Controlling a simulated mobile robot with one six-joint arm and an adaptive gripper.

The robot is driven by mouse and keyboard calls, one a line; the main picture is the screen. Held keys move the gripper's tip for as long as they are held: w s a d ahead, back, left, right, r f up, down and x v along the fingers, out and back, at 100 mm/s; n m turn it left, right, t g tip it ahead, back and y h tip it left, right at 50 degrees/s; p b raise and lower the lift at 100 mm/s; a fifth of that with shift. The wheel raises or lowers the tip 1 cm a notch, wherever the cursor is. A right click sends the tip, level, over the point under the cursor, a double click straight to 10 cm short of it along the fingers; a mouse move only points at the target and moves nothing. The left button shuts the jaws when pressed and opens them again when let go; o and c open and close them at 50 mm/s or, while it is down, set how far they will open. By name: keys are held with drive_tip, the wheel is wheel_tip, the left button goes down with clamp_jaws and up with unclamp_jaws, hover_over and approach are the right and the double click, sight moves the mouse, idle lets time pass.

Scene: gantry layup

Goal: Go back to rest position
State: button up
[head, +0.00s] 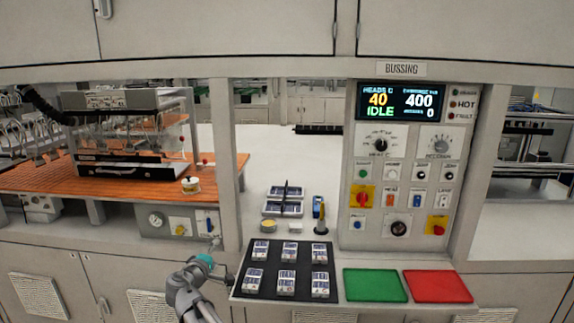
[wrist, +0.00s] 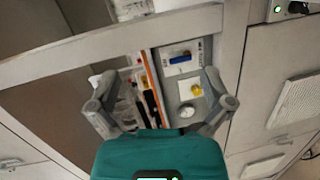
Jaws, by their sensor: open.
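My gripper (wrist: 159,74) is open in the wrist view, its two grey fingers spread wide above the teal wrist body. Nothing is held between them. Behind the fingers is a grey panel with a gauge, a yellow knob and a blue handle. In the head view my arm is at the lower left of centre, with its teal wrist ring in front of the cabinet front. The gripper (head: 217,243) there is small and partly hard to make out, left of the black tray (head: 240,285) and apart from it.
The black tray holds several small packs. A green mat (head: 375,285) and a red mat (head: 438,287) lie to its right. A control console (head: 400,170) reading IDLE stands behind them. An orange bench (head: 40,180) is at left, above the gauge panel (head: 160,229).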

drive_tip(key=s+d+f+m+g+h, duration=0.1)
drive_tip(key=d+f+m+g, duration=0.25)
drive_tip(key=d, duration=0.45)
drive_tip(key=s+d+f+m+g+b, duration=0.15)
drive_tip(key=d+f, duration=0.25)
drive_tip(key=d, duration=0.5)
drive_tip(key=s+d+f+m+g+h, duration=0.1)
drive_tip(key=s+d+f+m+g, duration=0.2)
drive_tip(key=d, duration=0.5)
drive_tip(key=s+d+f+m+g+y, duration=0.3)
drive_tip(key=s+d+g, duration=0.1)
drive_tip(key=s+d, duration=0.3)
drive_tip(key=s+d+f+m+g+y, duration=0.2)
drive_tip(key=s+d+f+g+y, duration=0.1)
drive_tip(key=s+d, duration=0.3)
drive_tip(key=shift+s+d+f+m+g+b, duration=0.4)
drive_tip(key=shift+s+f, duration=0.35)
drive_tip(key=shift+s, duration=0.15)
